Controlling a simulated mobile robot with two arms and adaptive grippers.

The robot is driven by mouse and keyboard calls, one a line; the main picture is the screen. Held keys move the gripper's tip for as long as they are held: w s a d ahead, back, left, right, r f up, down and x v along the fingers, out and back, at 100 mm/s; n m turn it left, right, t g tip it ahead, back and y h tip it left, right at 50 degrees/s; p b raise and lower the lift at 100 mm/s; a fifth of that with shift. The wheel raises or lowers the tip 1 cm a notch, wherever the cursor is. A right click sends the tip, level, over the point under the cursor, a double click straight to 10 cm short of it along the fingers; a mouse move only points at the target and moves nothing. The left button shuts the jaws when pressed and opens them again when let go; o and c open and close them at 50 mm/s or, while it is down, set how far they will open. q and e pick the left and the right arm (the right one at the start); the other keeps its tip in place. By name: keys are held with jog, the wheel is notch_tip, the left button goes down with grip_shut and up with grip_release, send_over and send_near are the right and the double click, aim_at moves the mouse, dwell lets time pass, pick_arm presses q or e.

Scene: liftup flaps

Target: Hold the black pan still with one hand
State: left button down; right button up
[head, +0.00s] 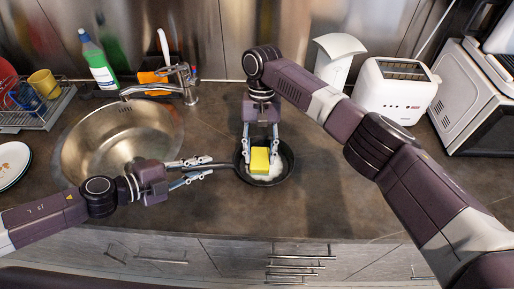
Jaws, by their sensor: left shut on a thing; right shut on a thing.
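The black pan (284,178) lies on the dark counter right of the sink, its handle (215,166) pointing left. My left gripper (204,172) is shut on the pan's handle, with one finger above and one below it in the picture. My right gripper (261,150) reaches down over the pan and is shut on a yellow sponge (260,161). The sponge is inside the pan, near a pale patch (268,176) on the pan's bottom. The gripper hides part of the pan's far rim.
A round steel sink (110,150) with a faucet (160,88) is at left. A white toaster (396,90) and microwave (478,100) are at back right. The front counter is clear.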

pick_arm(q)
jog(key=shift+r, duration=0.1)
pick_arm(e)
jog(key=shift+w+d, duration=0.2)
jog(key=shift+d, duration=0.55)
jog(key=shift+w+d, duration=0.15)
jog(key=shift+d, duration=0.55)
jog(key=a, duration=0.1)
jog(key=s+a, duration=0.1)
jog(key=a, duration=0.1)
jog(key=shift+a, duration=0.15)
jog(key=shift+a+r, duration=0.15)
jog(key=shift+a, duration=0.1)
jog(key=shift+d+r, duration=0.1)
jog(key=shift+r, duration=3.8)
pick_arm(q)
jog(key=c, duration=1.8)
grip_release()
jog(key=shift+s+a, duration=0.1)
